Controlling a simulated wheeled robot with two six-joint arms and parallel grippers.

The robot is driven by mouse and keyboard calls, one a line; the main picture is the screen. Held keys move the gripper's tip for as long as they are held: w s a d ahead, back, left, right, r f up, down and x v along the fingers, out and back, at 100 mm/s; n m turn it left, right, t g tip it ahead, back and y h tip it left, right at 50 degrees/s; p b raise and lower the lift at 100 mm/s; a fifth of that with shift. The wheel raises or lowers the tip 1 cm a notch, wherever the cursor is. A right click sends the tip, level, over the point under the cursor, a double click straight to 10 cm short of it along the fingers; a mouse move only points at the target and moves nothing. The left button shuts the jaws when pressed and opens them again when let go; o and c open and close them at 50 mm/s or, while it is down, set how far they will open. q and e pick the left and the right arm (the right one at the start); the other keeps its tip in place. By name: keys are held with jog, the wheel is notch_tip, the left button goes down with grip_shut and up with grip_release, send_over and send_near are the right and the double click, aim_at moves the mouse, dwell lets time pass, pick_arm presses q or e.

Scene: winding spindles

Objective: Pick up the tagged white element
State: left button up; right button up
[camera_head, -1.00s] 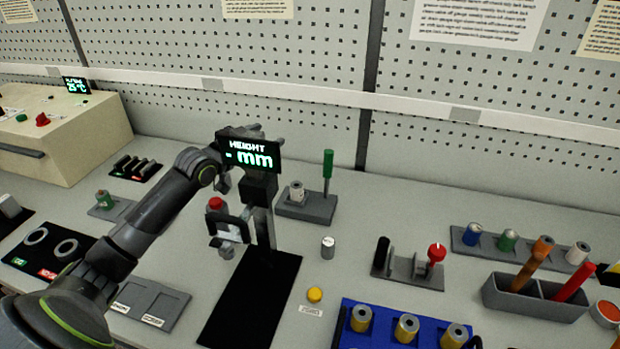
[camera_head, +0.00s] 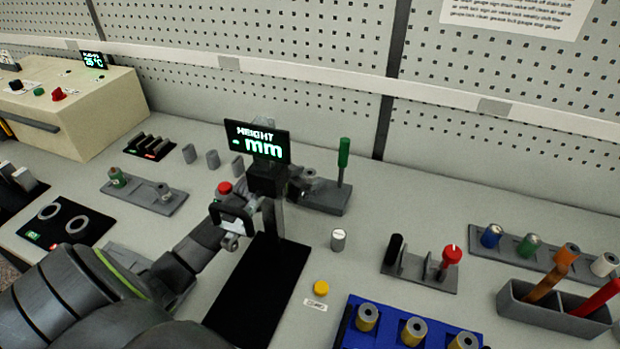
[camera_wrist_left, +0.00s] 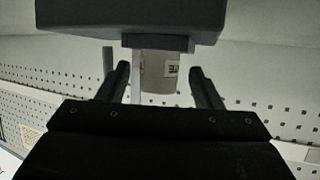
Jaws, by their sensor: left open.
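The tagged white element (camera_wrist_left: 160,75) is a pale cylinder with a small printed label, seen in the left wrist view. It lies between the two dark fingers of my left gripper (camera_wrist_left: 160,68), with a visible gap on each side. The fingers are open. In the head view my left gripper (camera_head: 299,182) is behind the height gauge's display and post, at the grey block (camera_head: 325,197) with the green handle (camera_head: 344,153). The element is mostly hidden there by the gripper. My right gripper is not in view.
The height gauge (camera_head: 257,143) with its black base (camera_head: 250,290) stands in front of my left gripper. A small grey cylinder (camera_head: 338,240) and a yellow button (camera_head: 321,288) are to the right. A blue tray (camera_head: 385,308) and a grey bin (camera_head: 550,315) are at the front right.

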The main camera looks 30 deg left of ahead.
aim_at(308, 176)
pick_arm(q)
jog(key=shift+x, duration=1.6)
jog(key=shift+c, duration=0.3)
jog(key=c, duration=1)
jog(key=shift+c, duration=0.5)
